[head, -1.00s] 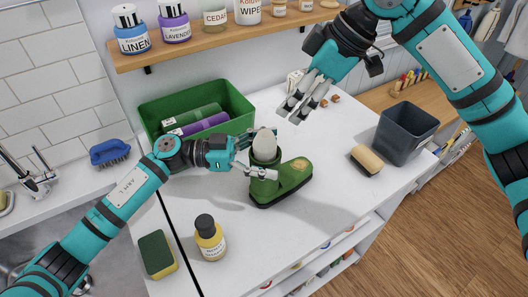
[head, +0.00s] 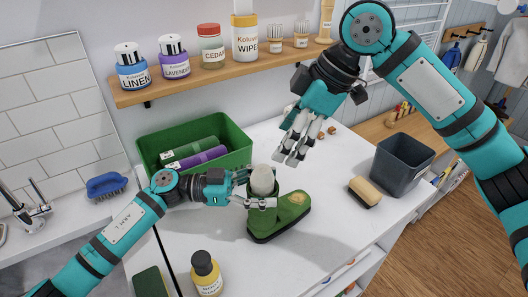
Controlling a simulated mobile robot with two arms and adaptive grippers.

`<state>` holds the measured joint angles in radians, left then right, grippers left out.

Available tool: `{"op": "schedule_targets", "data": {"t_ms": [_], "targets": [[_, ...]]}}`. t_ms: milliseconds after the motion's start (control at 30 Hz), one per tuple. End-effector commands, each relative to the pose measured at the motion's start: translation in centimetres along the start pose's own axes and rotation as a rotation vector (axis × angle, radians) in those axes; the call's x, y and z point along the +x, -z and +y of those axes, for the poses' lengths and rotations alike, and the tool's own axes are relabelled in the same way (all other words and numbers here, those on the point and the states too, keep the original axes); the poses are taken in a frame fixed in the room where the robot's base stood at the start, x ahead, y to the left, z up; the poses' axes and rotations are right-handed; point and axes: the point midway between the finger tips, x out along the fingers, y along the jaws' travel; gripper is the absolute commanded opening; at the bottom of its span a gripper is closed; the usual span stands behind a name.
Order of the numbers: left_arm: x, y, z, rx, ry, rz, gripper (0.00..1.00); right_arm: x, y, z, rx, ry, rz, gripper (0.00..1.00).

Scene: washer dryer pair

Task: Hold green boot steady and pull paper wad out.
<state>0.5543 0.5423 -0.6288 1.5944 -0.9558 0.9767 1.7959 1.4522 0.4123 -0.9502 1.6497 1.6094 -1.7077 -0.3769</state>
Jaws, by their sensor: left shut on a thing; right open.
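A green boot (head: 287,214) stands on the white counter with its toe toward the right. A pale grey-white paper wad (head: 262,180) sticks up out of the boot's shaft opening. My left gripper (head: 257,190) is shut on the boot's shaft from the left, its fingers either side of it just below the wad. My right gripper (head: 288,158) is open and empty, pointing down above and to the right of the wad, apart from it.
A green bin (head: 240,140) with green and purple rolls stands behind the boot. A dark grey bin (head: 402,165) and a tan brush (head: 366,191) are at right. A yellow bottle (head: 207,276) and sponge (head: 150,283) are in front. A shelf (head: 195,80) with bottles hangs behind.

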Motion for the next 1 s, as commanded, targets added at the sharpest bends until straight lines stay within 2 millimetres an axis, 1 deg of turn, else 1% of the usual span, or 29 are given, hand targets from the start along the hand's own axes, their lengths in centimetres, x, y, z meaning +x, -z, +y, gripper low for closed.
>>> {"op": "schedule_targets", "data": {"t_ms": [133, 400, 500, 600, 700, 800, 933, 1000], "targets": [[0.0, 0.0, 0.0, 0.0, 0.0, 0.0, 0.18, 0.6, 1.3, 0.1, -0.299, 0.04, -0.072, 0.78], [0.0, 0.0, 0.0, 0.0, 0.001, 0.0, 0.18, 1.5, 3.1, 0.2, -0.914, 0.177, -0.208, 0.78], [0.0, 0.0, 0.0, 0.001, 0.001, 0.0, 0.18, 1.6, 3.6, 0.3, -1.116, 0.241, -0.246, 0.78], [0.0, 0.0, 0.0, 0.001, 0.001, 0.0, 0.18, 1.6, 4.0, 0.3, -1.282, 0.301, -0.273, 0.78], [0.0, 0.0, 0.0, 0.001, 0.001, 0.0, 0.18, 1.6, 4.2, 0.3, -1.403, 0.351, -0.29, 0.78], [0.0, 0.0, 0.0, 0.001, 0.001, 0.0, 0.18, 1.5, 4.4, 0.4, -1.48, 0.383, -0.298, 0.78], [0.0, 0.0, 0.0, 0.001, 0.001, 0.0, 0.18, 1.9, 4.2, 0.4, -1.52, 0.403, -0.302, 0.78], [0.0, 0.0, 0.0, 0.001, 0.001, 0.0, 0.18, 2.4, 4.0, 0.3, -1.525, 0.405, -0.302, 0.78]]}}
